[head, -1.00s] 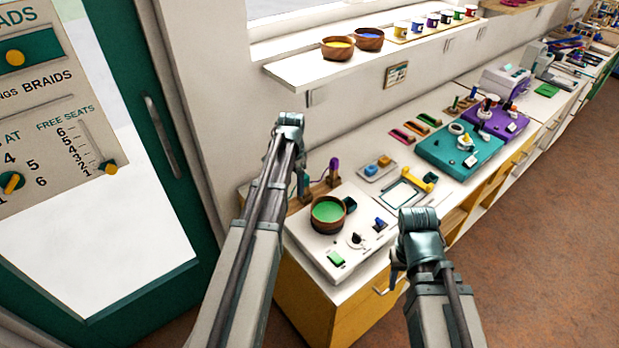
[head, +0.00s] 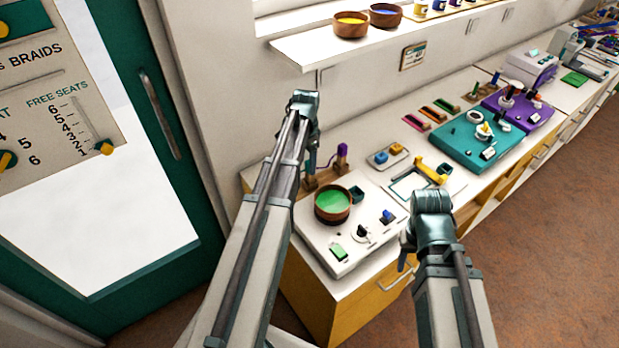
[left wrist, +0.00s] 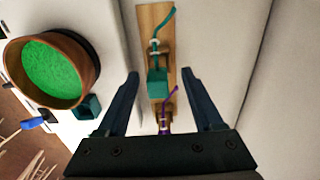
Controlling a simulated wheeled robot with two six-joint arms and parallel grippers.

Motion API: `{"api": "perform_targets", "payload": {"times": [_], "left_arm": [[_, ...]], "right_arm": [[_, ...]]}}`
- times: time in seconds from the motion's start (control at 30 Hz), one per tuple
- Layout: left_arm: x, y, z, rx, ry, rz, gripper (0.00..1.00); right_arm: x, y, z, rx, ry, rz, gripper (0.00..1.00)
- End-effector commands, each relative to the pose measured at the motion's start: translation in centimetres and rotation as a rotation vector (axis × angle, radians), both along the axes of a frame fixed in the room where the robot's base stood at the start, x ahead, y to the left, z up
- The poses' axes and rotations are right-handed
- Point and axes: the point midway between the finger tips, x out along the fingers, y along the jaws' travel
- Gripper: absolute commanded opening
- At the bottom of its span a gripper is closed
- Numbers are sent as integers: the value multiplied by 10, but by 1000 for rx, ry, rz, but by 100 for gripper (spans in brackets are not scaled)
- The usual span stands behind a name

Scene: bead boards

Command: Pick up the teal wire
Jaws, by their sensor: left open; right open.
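The teal wire (left wrist: 165,24) curves up from a teal block (left wrist: 157,84) on a narrow wooden rack (left wrist: 151,16) in the left wrist view. A purple wire (left wrist: 172,96) stands on the same rack, nearer the palm. My left gripper (left wrist: 160,74) is open, with its two dark fingers on either side of the rack in the picture and nothing held. In the head view my left gripper (head: 311,155) hangs by the rack and the arm hides much of it. My right gripper (head: 406,256) is open near the counter's front edge; its fingers are mostly hidden.
A wooden bowl of green beads (head: 332,204) stands on a white board (head: 318,240) beside the rack. A teal board (head: 462,148) and a purple board (head: 535,112) lie farther along the counter. A wall shelf (head: 330,50) overhangs the back; a door stands at left.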

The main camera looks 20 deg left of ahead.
Motion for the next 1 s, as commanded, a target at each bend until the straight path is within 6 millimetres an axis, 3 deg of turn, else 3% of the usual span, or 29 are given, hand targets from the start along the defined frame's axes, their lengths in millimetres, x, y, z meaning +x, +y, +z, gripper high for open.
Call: {"api": "perform_targets", "payload": {"times": [0.23,0.6,0.9,1.0], "left_arm": [[2,-2,-9,0,0,0,68],[6,-7,-51,0,0,0,68],[6,-7,-51,0,0,0,68],[6,-7,-51,0,0,0,50]], "right_arm": [[0,0,-9,0,0,0,50],[0,0,-51,0,0,0,50],[0,0,-51,0,0,0,50],[0,0,-51,0,0,0,50]]}}
